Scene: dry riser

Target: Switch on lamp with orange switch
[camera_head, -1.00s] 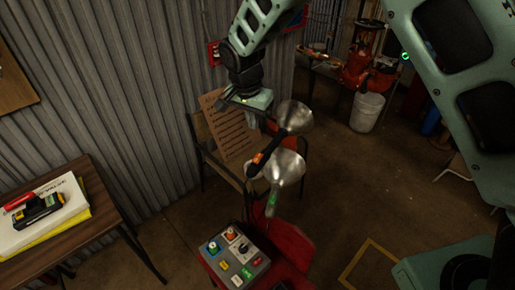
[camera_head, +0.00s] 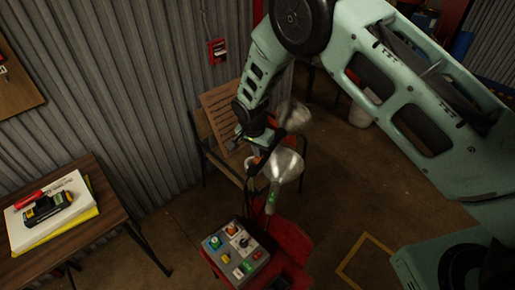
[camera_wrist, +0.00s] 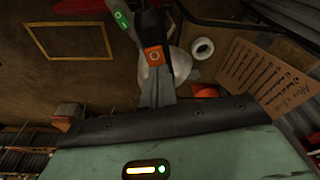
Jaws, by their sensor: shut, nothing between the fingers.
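A lamp with a dark handle and a silver bowl-shaped head (camera_head: 294,113) stands near the middle of the head view. Its orange switch (camera_wrist: 154,56) shows clearly in the wrist view, on the black handle (camera_wrist: 152,22). A second silver lamp (camera_head: 286,164) has a grey handle with a green switch (camera_head: 272,198); that handle also shows in the wrist view (camera_wrist: 112,16). My gripper (camera_wrist: 160,84) is shut and empty, its fingertips pointing at the handle just below the orange switch. I cannot tell whether they touch. In the head view my gripper (camera_head: 257,158) partly covers the dark handle.
A grey button panel (camera_head: 224,258) sits on a red stand (camera_head: 291,240) below the lamps. A chair with a written board (camera_head: 222,108) stands behind. A wooden table (camera_head: 105,232) with books is at left. A yellow outline marks the floor at right.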

